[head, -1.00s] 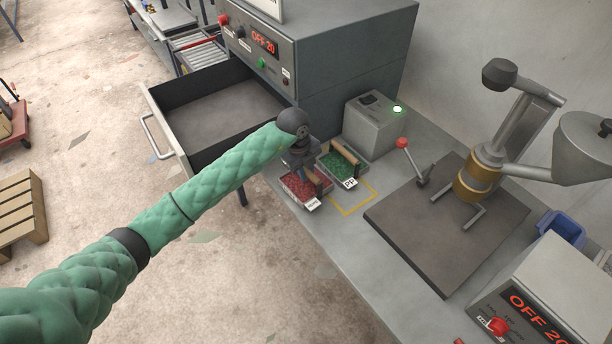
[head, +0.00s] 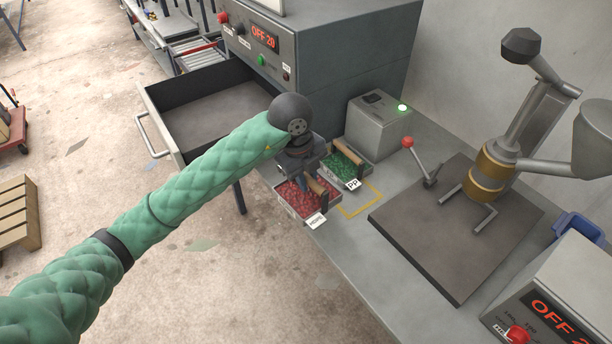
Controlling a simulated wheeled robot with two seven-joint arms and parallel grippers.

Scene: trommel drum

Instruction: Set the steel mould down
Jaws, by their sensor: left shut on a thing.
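My right gripper is out of view.
A yellow outlined square (head: 366,204) on the bench is empty. A dark plate (head: 430,232) with a lever press stands to its right. A grey box with a green light (head: 378,127) is behind. An open drawer (head: 222,117) juts out left.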

